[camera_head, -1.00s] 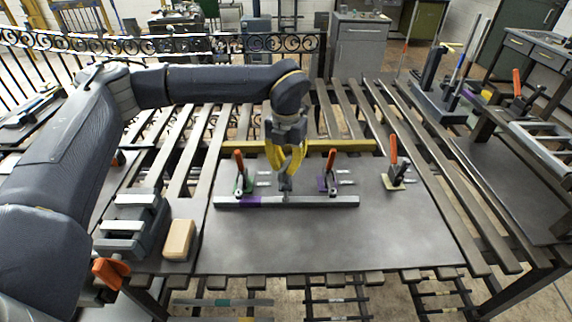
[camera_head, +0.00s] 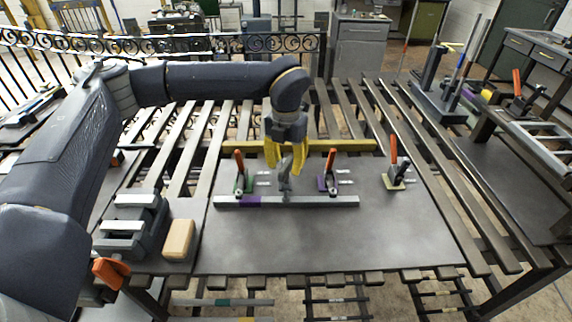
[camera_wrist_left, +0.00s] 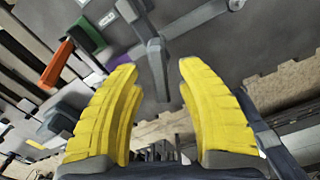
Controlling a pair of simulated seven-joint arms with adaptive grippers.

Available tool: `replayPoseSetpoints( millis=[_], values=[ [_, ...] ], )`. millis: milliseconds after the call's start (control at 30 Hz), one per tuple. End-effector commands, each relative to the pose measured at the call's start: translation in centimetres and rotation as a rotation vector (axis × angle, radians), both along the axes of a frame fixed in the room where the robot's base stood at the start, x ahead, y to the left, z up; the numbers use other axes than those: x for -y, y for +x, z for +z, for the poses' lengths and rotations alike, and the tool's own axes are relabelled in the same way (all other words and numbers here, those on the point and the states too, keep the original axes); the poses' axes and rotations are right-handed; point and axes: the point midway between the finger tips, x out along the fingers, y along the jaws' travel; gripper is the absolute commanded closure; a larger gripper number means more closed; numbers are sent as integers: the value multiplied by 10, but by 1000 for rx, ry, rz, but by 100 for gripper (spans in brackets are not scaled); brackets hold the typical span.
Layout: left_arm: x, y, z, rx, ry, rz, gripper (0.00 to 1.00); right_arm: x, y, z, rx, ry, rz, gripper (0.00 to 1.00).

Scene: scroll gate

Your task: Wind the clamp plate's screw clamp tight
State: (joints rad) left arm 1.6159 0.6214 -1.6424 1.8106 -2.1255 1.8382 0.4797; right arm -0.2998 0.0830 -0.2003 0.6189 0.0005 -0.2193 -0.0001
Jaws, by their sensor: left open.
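The dark grey clamp plate (camera_head: 330,240) lies on the slatted bench. A long grey bar (camera_head: 320,201) with a purple section lies across it. A small grey upright piece, apparently the screw clamp (camera_head: 285,184), stands at the middle of the bar. It also shows in the left wrist view as a grey arm and post (camera_wrist_left: 157,66). My left gripper (camera_head: 285,160), with yellow fingers, is open above and around the top of this piece. In the left wrist view, the fingers (camera_wrist_left: 157,78) are wide apart with nothing gripped. My right gripper is not in view.
A yellow bar (camera_head: 340,146) runs behind. A tan block (camera_head: 178,239) and grey vise-like blocks (camera_head: 130,225) sit at left. The plate's front is clear.

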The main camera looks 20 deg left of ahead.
Motion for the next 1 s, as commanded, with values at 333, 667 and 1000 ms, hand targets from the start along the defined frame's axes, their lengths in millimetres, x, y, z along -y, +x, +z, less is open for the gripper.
replayPoseSetpoints(
  millis=[333,667,1000],
  values=[
    [0,1,58,4,-1,0,62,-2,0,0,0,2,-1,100],
    [0,0,101,1,0,-1,62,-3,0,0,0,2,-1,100],
    [0,0,113,0,0,0,62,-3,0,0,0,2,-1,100]
  ],
)
